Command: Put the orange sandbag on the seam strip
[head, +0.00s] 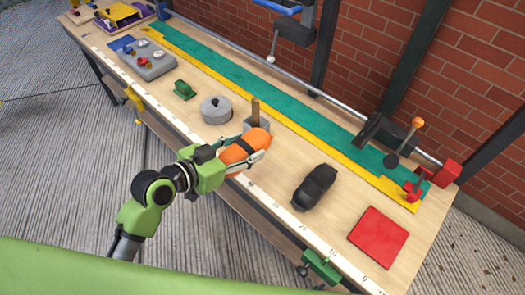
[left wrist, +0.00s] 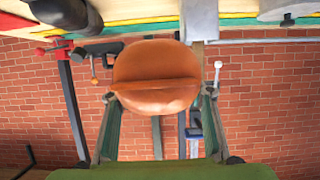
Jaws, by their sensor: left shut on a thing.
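In the left wrist view the sandbag (left wrist: 155,75) fills the space between the two fingers and appears clear of the bench top. The long teal strip with a yellow border, likely the seam strip (head: 275,97), runs along the back of the bench, beyond the sandbag and apart from it. My right gripper is not in view.
Near the gripper are a grey ring weight (head: 216,109), the grey block with post (head: 256,122) and a black bag (head: 315,187). A red square (head: 378,237) lies at right. A metal rail and a red-based lever (head: 412,190) edge the strip.

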